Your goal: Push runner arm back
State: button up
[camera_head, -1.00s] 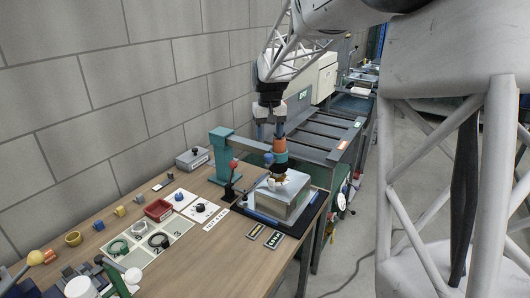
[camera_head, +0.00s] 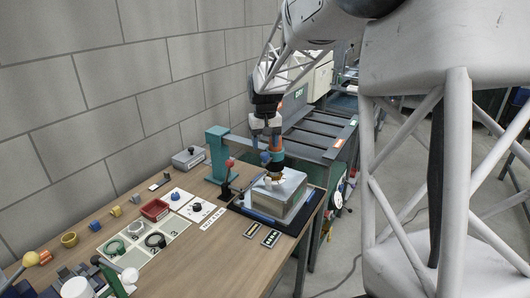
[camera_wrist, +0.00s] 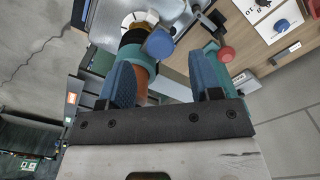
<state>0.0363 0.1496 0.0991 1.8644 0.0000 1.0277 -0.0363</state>
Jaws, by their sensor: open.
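In the wrist view the orange and black cylinder (camera_wrist: 139,45) and blue knob (camera_wrist: 159,43) show beyond my fingers. My gripper (camera_head: 266,129) is above and around the cylinder's top. Its blue fingers (camera_wrist: 160,65) are apart, with the cylinder nearer the left finger. Contact cannot be told.
A lever with a red knob (camera_head: 229,163) stands left of the block. Further left on the bench are a white tray (camera_head: 147,243), a red bin (camera_head: 154,209) and a grey box (camera_head: 188,157). A dark conveyor (camera_head: 315,132) lies behind. The wall runs along the left.

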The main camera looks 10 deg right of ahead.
aim_at(265, 154)
jog(key=shift+f, duration=1.85)
jog(key=shift+c, duration=0.4)
grip_shut()
